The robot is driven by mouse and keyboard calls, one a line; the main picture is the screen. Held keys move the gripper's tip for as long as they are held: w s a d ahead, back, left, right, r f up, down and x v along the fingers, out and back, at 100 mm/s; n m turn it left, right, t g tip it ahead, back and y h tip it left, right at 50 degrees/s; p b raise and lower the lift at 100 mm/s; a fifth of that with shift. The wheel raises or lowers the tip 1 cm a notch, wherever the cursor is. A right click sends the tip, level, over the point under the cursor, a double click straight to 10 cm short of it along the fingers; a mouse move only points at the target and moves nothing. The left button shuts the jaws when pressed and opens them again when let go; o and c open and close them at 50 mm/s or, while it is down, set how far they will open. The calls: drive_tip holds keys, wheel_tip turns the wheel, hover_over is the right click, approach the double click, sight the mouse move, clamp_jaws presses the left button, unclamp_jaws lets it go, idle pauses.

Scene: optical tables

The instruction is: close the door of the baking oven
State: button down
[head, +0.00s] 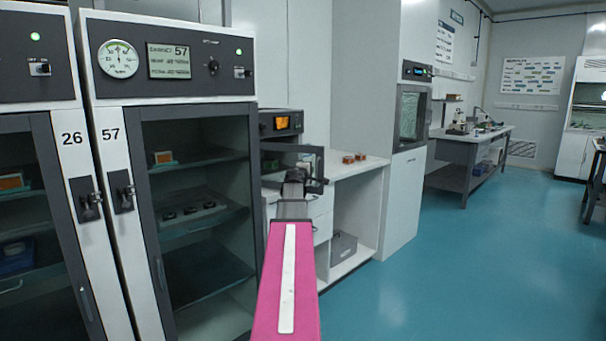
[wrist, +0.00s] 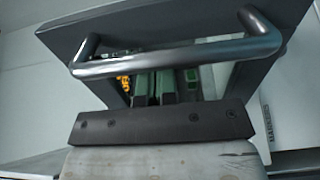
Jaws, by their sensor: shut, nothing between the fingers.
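The baking oven (head: 281,124) stands on the white counter, with a lit orange display on its front. Its door (head: 312,156) is a dark frame with a glass pane and stands open, swung out toward me. In the wrist view the door frame (wrist: 190,18) fills the upper part, with a grey bar handle (wrist: 180,57) across it. My gripper (head: 300,181) is at the door in the head view. In the wrist view my gripper (wrist: 166,82) is shut and empty, its fingertips just below the handle bar; I cannot tell whether they touch the door. My arm hides the oven's lower part.
Small orange-brown blocks (head: 354,157) lie on the counter (head: 345,172). A grey box (head: 342,247) sits on the shelf below.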

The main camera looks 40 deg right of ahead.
drive_tip(key=w+d+t, duration=0.1)
drive_tip(key=w+d, duration=1.1)
drive_tip(key=d, duration=0.2)
drive_tip(key=w+d, duration=0.2)
drive_tip(key=w, duration=0.6)
drive_tip(key=w+d, duration=0.2)
drive_tip(key=w, duration=0.7)
drive_tip(key=shift+w+n+y, duration=0.15)
drive_tip(key=shift+n+y, duration=0.25)
drive_tip(key=shift+w+r, duration=0.2)
drive_tip(key=shift+w, duration=0.05)
drive_tip(key=s+d, duration=0.1)
drive_tip(key=s, duration=1.5)
drive_tip(key=shift+f, duration=0.2)
